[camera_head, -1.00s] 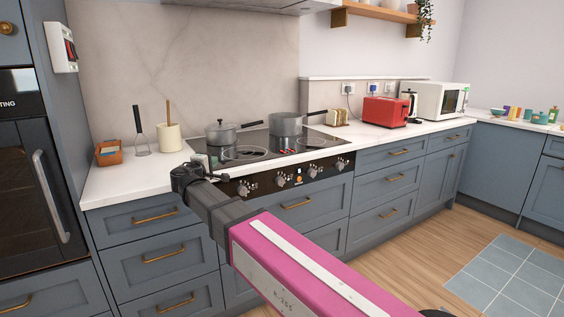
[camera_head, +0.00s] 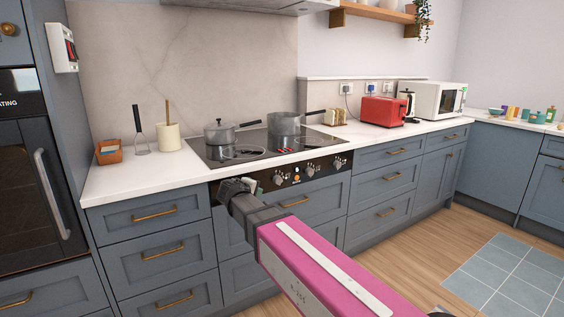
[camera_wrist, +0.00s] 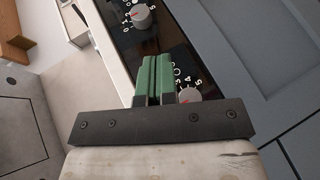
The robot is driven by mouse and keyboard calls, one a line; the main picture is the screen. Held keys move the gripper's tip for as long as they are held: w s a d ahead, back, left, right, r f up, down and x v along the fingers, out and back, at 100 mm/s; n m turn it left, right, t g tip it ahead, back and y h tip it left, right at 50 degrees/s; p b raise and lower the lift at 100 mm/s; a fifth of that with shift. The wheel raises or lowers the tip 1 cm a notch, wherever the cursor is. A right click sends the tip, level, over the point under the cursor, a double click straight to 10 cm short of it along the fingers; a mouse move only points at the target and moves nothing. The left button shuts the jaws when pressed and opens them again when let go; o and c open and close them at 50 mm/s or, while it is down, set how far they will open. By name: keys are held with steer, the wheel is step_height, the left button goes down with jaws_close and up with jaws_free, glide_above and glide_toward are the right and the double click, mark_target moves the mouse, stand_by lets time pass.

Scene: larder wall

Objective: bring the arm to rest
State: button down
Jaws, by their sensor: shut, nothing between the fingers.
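My gripper (camera_wrist: 152,78) shows in the wrist view with its green fingers together and nothing between them. The fingers point toward the black knob panel of the hob, and it is hard to tell how close they are. In the head view my pink arm reaches from the lower right, and my gripper (camera_head: 254,184) is in front of the panel's left end, partly hidden by my own wrist. The control knobs (camera_head: 279,177) are just to its right.
The hob (camera_head: 200,150) holds a lidded pot (camera_head: 220,134) and a second pan (camera_head: 284,124). A utensil crock (camera_head: 168,138) and an orange-brown box (camera_head: 109,152) stand left on the worktop. A red toaster (camera_head: 382,110) stands right. The floor (camera_head: 420,262) at right is clear.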

steer(key=s+d+f+m+g+y, duration=0.1)
steer(key=s+d+f+m+g, duration=0.2)
steer(key=d+f, duration=0.55)
steer(key=s+d+f+m+g, duration=0.2)
steer(key=s+d+f+g, duration=0.15)
steer(key=d+f, duration=0.5)
steer(key=s+d+f+m+g+y, duration=0.5)
steer(key=s+d+f, duration=0.3)
steer(key=s+d, duration=0.3)
steer(key=shift+s+d+f+m+y, duration=0.3)
steer(key=shift+s+d+f+m, duration=0.1)
steer(key=shift+s, duration=0.1)
